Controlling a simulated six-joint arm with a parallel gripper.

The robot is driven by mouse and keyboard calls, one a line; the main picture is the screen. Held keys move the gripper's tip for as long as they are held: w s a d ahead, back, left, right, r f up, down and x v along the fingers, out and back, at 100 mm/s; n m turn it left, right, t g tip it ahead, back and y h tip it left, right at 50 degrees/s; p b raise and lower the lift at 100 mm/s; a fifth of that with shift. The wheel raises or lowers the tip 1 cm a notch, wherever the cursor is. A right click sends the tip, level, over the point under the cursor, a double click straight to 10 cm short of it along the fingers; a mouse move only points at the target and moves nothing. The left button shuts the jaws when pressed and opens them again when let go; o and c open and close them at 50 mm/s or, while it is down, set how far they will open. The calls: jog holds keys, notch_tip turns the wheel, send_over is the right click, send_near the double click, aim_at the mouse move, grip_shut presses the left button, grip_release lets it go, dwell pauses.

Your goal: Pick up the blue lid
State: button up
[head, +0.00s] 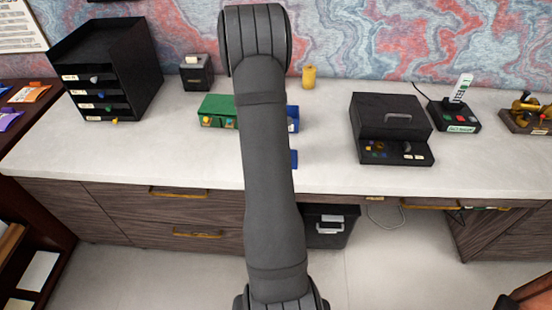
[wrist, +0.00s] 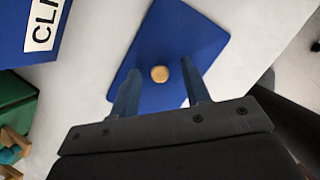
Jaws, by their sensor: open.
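The blue lid (wrist: 178,32) lies flat on the pale desk top in the wrist view. It is a flat square plate with a round wooden knob (wrist: 159,74) in its middle. My gripper (wrist: 158,88) is open above the lid, with one finger on each side of the knob and the knob a little beyond the fingertips. I cannot tell how high the fingers are above the lid. In the head view only a small edge of the lid (head: 294,159) shows beside my arm, which hides the rest and my gripper.
A blue box with a white label (wrist: 20,30) stands left of the lid, with a green box (wrist: 15,105) below it. A black case (head: 391,122) stands to the right, a black drawer unit (head: 107,68) to the left. The desk's front edge is close to the lid.

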grip_shut()
jog(key=shift+r, duration=0.15)
